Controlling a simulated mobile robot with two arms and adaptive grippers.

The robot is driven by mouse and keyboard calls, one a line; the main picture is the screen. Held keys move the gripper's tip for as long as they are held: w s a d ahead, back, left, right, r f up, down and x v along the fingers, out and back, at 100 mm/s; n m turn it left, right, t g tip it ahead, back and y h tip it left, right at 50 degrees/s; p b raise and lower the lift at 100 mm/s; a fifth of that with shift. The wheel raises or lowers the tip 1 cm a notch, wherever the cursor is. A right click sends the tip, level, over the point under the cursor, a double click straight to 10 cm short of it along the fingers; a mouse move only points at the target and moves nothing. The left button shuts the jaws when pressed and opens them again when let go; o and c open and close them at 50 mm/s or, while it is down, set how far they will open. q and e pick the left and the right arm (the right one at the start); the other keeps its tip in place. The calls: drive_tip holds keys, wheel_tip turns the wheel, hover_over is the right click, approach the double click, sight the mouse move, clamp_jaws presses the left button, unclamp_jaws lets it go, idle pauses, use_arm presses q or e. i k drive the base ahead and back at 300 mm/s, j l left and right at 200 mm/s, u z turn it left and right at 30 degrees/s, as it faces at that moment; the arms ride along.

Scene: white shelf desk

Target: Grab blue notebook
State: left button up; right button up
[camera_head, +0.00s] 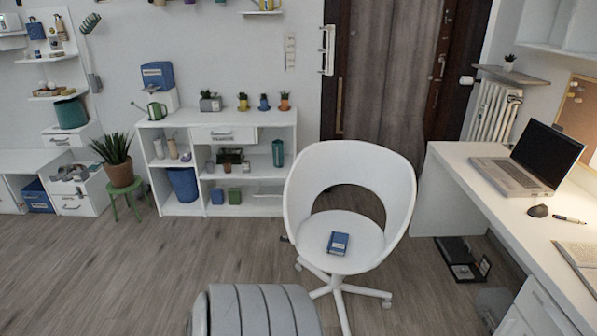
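A small blue notebook (338,243) lies flat on the seat of a white swivel chair (352,258), near the middle of the picture. Its top face is in full view and nothing covers it. Neither of my grippers shows in the head view. A grey ribbed part at the bottom edge looks like part of my own body.
A white desk (470,185) at the right holds an open laptop (530,160), a dark mouse (538,211) and a pen. A white shelf unit (225,133) with plants stands at the back wall. The wooden floor (120,270) left of the chair is clear.

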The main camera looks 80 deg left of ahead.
sight(338, 241)
drive_tip(key=u, duration=2)
drive_tip(key=j+u, duration=0.1)
drive_tip(key=i, duration=0.05)
